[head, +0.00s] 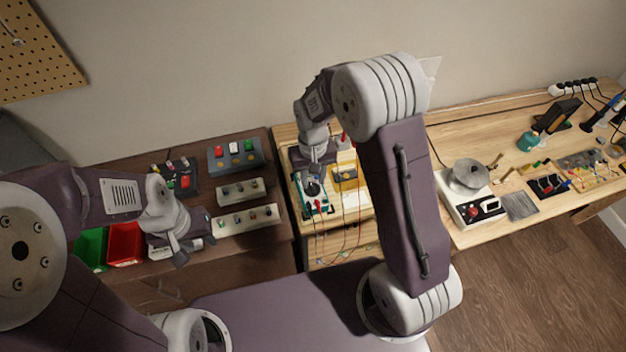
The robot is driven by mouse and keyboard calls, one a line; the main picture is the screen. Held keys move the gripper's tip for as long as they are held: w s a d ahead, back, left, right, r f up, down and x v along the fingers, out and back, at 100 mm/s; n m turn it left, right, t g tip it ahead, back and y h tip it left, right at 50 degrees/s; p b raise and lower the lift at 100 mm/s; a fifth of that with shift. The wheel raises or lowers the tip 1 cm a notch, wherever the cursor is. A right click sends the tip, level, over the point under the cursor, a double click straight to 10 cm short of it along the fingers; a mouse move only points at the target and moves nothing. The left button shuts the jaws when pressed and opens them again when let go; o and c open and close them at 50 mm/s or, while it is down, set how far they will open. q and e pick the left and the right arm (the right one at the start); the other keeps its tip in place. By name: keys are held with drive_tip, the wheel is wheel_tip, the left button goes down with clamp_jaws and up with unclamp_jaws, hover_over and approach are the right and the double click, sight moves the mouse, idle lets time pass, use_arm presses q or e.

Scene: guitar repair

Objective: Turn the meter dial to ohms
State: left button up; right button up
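My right gripper (313,185) points down over a teal-edged device with a pale face (322,207), on the light wooden bench left of centre. A dark round part shows at the fingers, but I cannot tell whether it is a dial or part of the gripper. A yellow device (346,177) lies just right of it, with thin leads running down; I cannot tell which of the two is the meter. No dial marking is readable. My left gripper (183,252) hangs empty near the red bin, its fingers apart.
A white device with a round plate (468,177), tools and a power strip (574,88) occupy the right bench.

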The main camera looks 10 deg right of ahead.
drive_tip(key=shift+s+a+f, duration=0.15)
drive_tip(key=shift+f, duration=0.25)
drive_tip(key=shift+s+a+f, duration=0.1)
drive_tip(key=shift+f, duration=0.25)
use_arm(q)
drive_tip(key=shift+s+a, duration=0.2)
drive_tip(key=shift+a, duration=0.05)
drive_tip(key=shift+d, duration=0.1)
use_arm(e)
drive_tip(key=shift+w+d, duration=0.1)
drive_tip(key=shift+c, duration=0.3)
clamp_jaws()
use_arm(q)
drive_tip(key=shift+r+p, duration=0.35)
use_arm(e)
drive_tip(key=shift+n, duration=0.8)
drive_tip(key=shift+r+n+p, duration=0.1)
drive_tip(key=shift+n+p, duration=0.25)
drive_tip(key=shift+n, duration=0.45)
use_arm(q)
drive_tip(key=shift+r+p, duration=0.4)
drive_tip(key=shift+r, duration=0.4)
use_arm(e)
drive_tip(key=shift+n, duration=1.7)
